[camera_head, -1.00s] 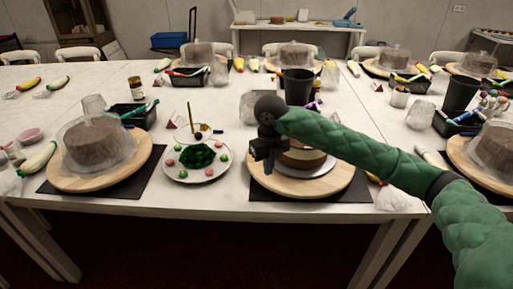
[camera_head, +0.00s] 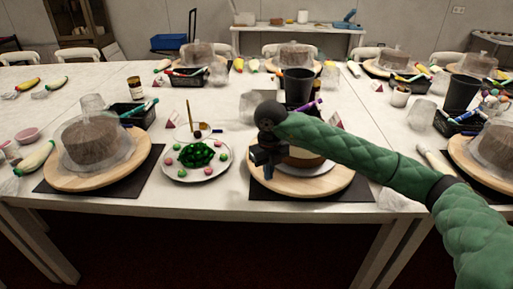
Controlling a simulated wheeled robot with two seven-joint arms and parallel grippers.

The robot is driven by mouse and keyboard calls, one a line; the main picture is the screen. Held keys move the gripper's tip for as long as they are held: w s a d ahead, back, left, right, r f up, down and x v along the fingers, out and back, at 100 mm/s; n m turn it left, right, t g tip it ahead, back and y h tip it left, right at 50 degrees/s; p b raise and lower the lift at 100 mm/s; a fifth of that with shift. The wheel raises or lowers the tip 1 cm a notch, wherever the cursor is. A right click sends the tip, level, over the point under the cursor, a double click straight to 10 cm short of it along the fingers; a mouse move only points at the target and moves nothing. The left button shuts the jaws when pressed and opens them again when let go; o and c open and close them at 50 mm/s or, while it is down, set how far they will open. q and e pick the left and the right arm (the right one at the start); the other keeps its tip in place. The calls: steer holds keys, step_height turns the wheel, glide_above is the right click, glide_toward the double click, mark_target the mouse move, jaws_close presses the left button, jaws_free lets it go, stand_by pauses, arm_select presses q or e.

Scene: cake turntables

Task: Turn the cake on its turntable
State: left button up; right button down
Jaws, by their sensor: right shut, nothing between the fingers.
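The cake (camera_head: 303,161) has a pale top and a brown side. It sits on a round wooden turntable (camera_head: 312,184) at the middle right of the near table, and my right forearm hides much of it. My right gripper (camera_head: 267,172) is shut and empty, pointing down over the left part of the turntable, left of the cake. I cannot tell whether its fingertips touch the wood. My left gripper is out of view.
A plate of green and pink sweets (camera_head: 197,160) stands left of the turntable. A covered cake on another board (camera_head: 78,180) is further left. A black cup (camera_head: 297,86) and a clear plastic container (camera_head: 250,106) stand behind. The table's front edge is close.

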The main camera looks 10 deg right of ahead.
mark_target(302, 189)
steer(key=shift+s+d+f+b, duration=0.1)
steer(key=shift+s+d+b, duration=0.1)
steer(key=shift+s+d, duration=0.8)
steer(key=shift+s+d+b, duration=0.15)
steer(key=shift+s+d, duration=0.65)
steer(key=shift+s, duration=0.3)
steer(key=shift+s+d+b, duration=0.25)
steer(key=shift+s+d, duration=0.2)
steer(key=shift+d, duration=0.35)
steer(key=shift+s+d+b, duration=0.2)
steer(key=shift+s+d, duration=0.25)
steer(key=shift+d, duration=0.35)
steer(key=shift+s+d+b, duration=0.25)
steer(key=shift+s+d, duration=0.2)
steer(key=shift+d, duration=0.35)
steer(key=shift+r+p, duration=0.6)
steer(key=shift+r, duration=0.85)
steer(key=shift+a, duration=0.1)
